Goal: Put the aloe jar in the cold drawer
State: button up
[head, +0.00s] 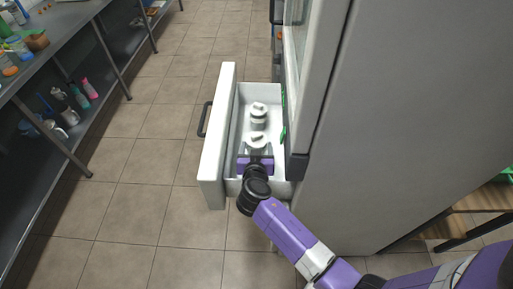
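The cold drawer (213,150) is pulled out from the base of a tall white cabinet, with its white inside showing. A pale grey-white jar (258,123) with a knobbed lid stands upright in the drawer. A second small pale shape (257,138) is just in front of it, between my fingertips, partly hidden by my gripper. I cannot tell which of them is the aloe jar. My gripper (257,149) is low over the front part of the drawer, pointing at these things. Whether its fingers touch the pale shape is too small to tell.
The tall white cabinet (400,110) stands right of the drawer, with a green item (284,112) at its edge. A dark metal shelf table (75,35) with bottles and jars runs along the left. A wooden bench (480,203) is at right. Tiled floor is clear between.

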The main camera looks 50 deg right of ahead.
jog(key=shift+o, duration=1.2)
jog(key=shift+r, duration=0.1)
jog(key=shift+r+p, duration=0.85)
jog(key=shift+p, duration=0.35)
jog(key=b+v, duration=0.2)
jog(key=v, duration=0.9)
jog(key=shift+s+a+f+b, duration=0.2)
jog(key=shift+s+a+b, duration=0.1)
jog(key=shift+a, duration=0.05)
